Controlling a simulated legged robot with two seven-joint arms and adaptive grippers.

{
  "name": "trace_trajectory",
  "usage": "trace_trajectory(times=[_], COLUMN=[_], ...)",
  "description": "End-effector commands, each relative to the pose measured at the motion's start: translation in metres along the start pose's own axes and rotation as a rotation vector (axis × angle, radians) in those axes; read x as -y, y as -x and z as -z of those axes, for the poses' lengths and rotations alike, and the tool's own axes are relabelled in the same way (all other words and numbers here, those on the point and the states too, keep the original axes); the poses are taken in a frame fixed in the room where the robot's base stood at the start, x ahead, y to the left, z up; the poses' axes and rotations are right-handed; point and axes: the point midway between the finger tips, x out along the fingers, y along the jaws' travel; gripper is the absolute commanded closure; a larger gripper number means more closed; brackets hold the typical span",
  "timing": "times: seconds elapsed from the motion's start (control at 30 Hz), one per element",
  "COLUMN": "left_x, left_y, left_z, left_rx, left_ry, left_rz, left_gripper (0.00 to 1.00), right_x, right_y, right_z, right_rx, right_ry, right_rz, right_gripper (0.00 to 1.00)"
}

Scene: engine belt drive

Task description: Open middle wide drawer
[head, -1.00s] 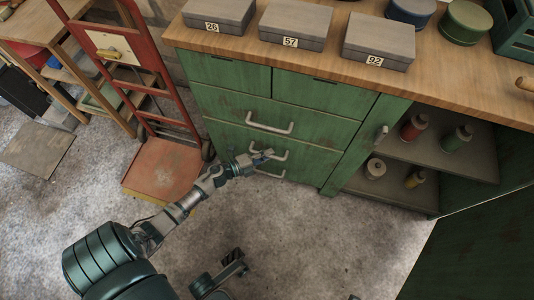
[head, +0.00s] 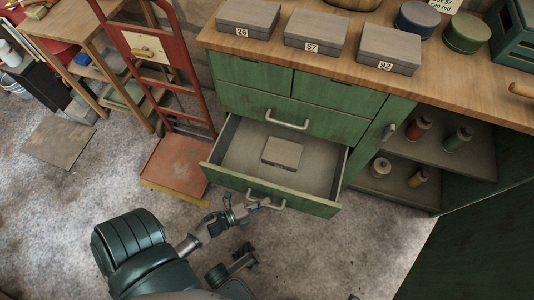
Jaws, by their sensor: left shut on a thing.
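The green cabinet (head: 228,97) has a closed wide drawer (head: 335,124) with a metal handle (head: 287,124), below two smaller fronts. Under it, another wide drawer (head: 232,180) is pulled well out, its grey inside showing. A small grey-brown box (head: 282,152) lies in it. My left gripper (head: 262,204) is shut on the handle (head: 277,206) of this open drawer, in front of the cabinet. Whether another drawer sits beneath it is hidden.
Lidded boxes, including a grey box (head: 315,32), and round tins stand on the wooden top (head: 440,82). A red hand truck (head: 176,167) stands close left of the open drawer. Floor in front is clear.

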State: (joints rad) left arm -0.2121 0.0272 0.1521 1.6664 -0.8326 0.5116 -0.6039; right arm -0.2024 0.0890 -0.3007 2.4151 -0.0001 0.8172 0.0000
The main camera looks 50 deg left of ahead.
Motion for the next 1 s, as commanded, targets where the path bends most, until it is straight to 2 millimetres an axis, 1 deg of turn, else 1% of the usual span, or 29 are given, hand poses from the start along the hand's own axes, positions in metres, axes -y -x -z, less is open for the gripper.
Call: trace_trajectory(times=[0.03, 0.1, 0.3, 0.5, 0.8, 0.83, 0.87, 0.9, 0.93, 1.0], left_x=[-0.005, -0.007, -0.012, -0.013, -0.014, -0.014, -0.014, -0.014, -0.013, -0.012], left_y=[0.009, 0.016, 0.029, 0.033, 0.033, 0.033, 0.033, 0.033, 0.033, 0.032], left_z=[0.004, 0.010, 0.024, 0.028, 0.028, 0.028, 0.028, 0.028, 0.028, 0.029], left_rx=[0.009, 0.010, 0.008, 0.008, 0.008, 0.008, 0.008, 0.007, 0.007, 0.006], left_ry=[0.003, 0.001, 0.001, 0.000, 0.000, 0.000, 0.000, 0.000, 0.000, 0.000], left_rz=[-0.010, -0.011, -0.011, -0.012, -0.013, -0.013, -0.013, -0.012, -0.011, -0.009], left_gripper=[1.00, 1.00, 1.00, 1.00, 1.00, 0.80, 0.72, 0.62, 0.59, 0.59], right_x=[0.001, 0.001, 0.001, 0.001, 0.000, 0.000, 0.000, 0.000, 0.000, 0.000], right_y=[0.001, 0.001, 0.001, 0.003, 0.003, 0.003, 0.003, 0.002, 0.002, 0.001], right_z=[0.001, 0.003, 0.004, 0.004, 0.003, 0.003, 0.003, 0.003, 0.003, 0.004], right_rx=[0.002, 0.002, 0.003, 0.011, 0.011, 0.010, 0.009, 0.008, 0.007, 0.005], right_ry=[-0.001, -0.001, -0.002, -0.002, -0.001, 0.000, 0.000, 0.000, 0.000, 0.000], right_rz=[0.001, 0.003, 0.003, -0.003, -0.012, -0.013, -0.013, -0.013, -0.012, -0.011], right_gripper=[0.60, 0.60, 0.60, 0.60, 0.60, 0.60, 0.60, 0.60, 0.60, 0.60])
